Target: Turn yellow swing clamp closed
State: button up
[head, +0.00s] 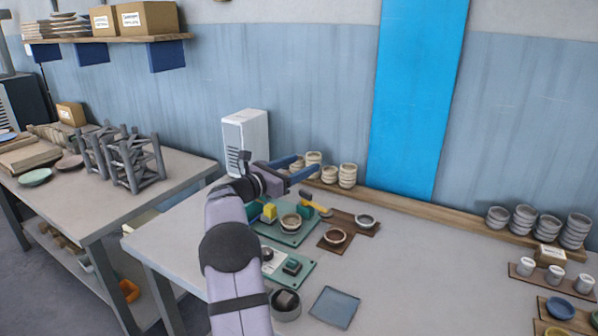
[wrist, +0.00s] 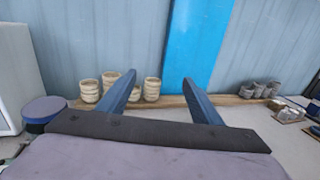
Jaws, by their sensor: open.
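A green fixture plate (head: 290,238) lies on the table and holds a round beige dish (head: 291,221). A yellow block (head: 270,211) stands on the plate left of the dish. A yellow arm or lever (head: 314,203) with a brown end lies at an angle behind and right of the dish; I cannot tell which yellow piece is the swing clamp. My gripper (head: 309,164) is open and empty, its blue fingers apart, above and behind the fixture. In the wrist view, my gripper (wrist: 160,77) faces the wall, and no clamp shows. My arm hides the plate's left part.
Stacked beige bowls (head: 347,176) stand by the wall near my gripper, beside a white cabinet (head: 246,138). Brown mats with small dishes (head: 335,236) lie right of the fixture. A second green plate (head: 293,268) lies in front. The table's right-centre is clear.

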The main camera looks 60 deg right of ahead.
jog(key=shift+r, duration=0.1)
notch_tip(320, 180, up, 5)
jog(key=w+a+n+p, duration=0.1)
jog(key=w+a+p, duration=0.15)
jog(key=p, duration=0.75)
jog(key=y+p, duration=0.2)
jog(key=y, duration=0.2)
send_near(304, 192)
jog(key=shift+s+d+r+m+t, duration=0.2)
jog(key=shift+s+d+m+t, duration=0.15)
jog(key=shift+s+d, duration=0.3)
jog(key=shift+w+a+f+t, duration=0.1)
jog(key=shift+a+f+t, duration=0.05)
jog(key=shift+f+t, duration=0.15)
jog(key=shift+d+f+p, duration=0.1)
jog(key=shift+d+p, duration=0.25)
jog(key=shift+d, duration=0.25)
jog(key=shift+p+x, duration=1.05)
jog(key=shift+x, duration=2.05)
jog(key=shift+a+f, duration=0.1)
jog(key=shift+a, duration=0.05)
jog(key=shift+m, duration=0.25)
grip_shut()
